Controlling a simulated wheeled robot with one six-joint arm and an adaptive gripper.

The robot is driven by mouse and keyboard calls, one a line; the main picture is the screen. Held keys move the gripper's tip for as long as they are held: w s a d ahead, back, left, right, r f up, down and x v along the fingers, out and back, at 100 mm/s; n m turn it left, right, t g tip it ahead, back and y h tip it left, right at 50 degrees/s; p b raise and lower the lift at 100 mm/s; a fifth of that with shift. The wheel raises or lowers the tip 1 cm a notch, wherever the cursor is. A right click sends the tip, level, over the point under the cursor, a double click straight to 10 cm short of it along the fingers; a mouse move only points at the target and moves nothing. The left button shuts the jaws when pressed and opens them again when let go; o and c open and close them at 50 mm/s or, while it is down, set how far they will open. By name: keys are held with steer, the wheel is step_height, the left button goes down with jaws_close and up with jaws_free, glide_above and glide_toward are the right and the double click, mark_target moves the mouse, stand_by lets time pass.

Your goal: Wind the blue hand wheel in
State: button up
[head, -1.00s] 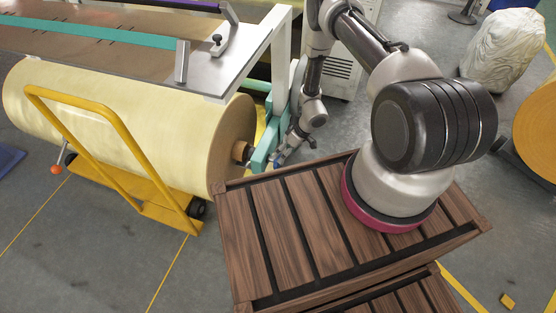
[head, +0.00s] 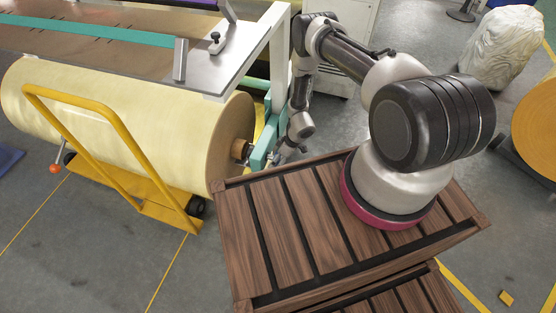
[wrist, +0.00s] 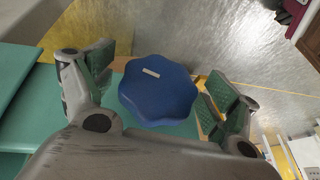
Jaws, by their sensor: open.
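The blue hand wheel (wrist: 157,92) is a lobed knob with a small pale mark on its face. In the wrist view it sits between the two spread fingers of my gripper (wrist: 160,92), with gaps on both sides, so my gripper is open around or just in front of it; the exact depth is hard to tell. In the head view my gripper (head: 287,150) is low beside the teal bracket (head: 262,146) at the right end of the yellow roll (head: 125,110). The wheel is hardly visible there.
A yellow trolley frame (head: 112,127) stands in front of the roll. My arm stands on a slatted wooden platform (head: 282,240). A grey metal plate (head: 208,72) lies above the roll. Grey floor is open at the lower left.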

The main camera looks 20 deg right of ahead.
steer(key=c, duration=1)
steer(key=shift+g+y, duration=0.3)
steer(key=shift+g, duration=0.1)
steer(key=shift+m+g+y, duration=0.3)
steer(key=shift+g+y, duration=0.4)
steer(key=shift+g, duration=0.2)
steer(key=shift+m+g+y, duration=0.5)
steer(key=shift+g+y, duration=0.8)
steer(key=shift+g, duration=0.1)
steer(key=o, duration=1)
